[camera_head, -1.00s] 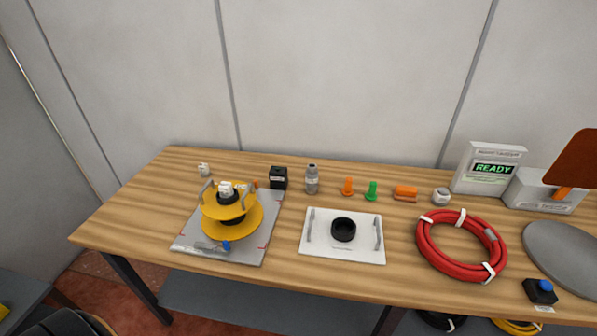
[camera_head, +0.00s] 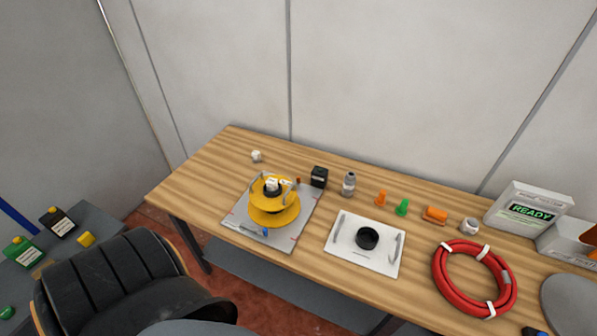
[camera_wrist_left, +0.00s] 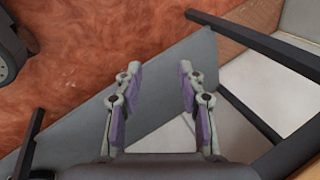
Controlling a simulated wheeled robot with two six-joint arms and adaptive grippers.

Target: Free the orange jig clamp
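A yellow two-disc spool (camera_head: 274,207) stands on a grey jig plate (camera_head: 243,221) at the left of the table. A small orange piece (camera_head: 298,180) shows behind the spool near the plate's far edge; I cannot tell whether it is the clamp or how it sits. A blue knob (camera_head: 266,232) is at the plate's front. My left gripper (camera_wrist_left: 157,88) is open and empty in the left wrist view, with floor and a grey panel beyond it. Neither gripper shows in the head view, and my right gripper is not in view.
A white tray (camera_head: 340,253) with a black ring, a black block (camera_head: 319,177), a grey bottle (camera_head: 349,184), pegs and a red hose coil (camera_head: 440,276) lie to the right. A black padded shape (camera_head: 125,270) stands before the table.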

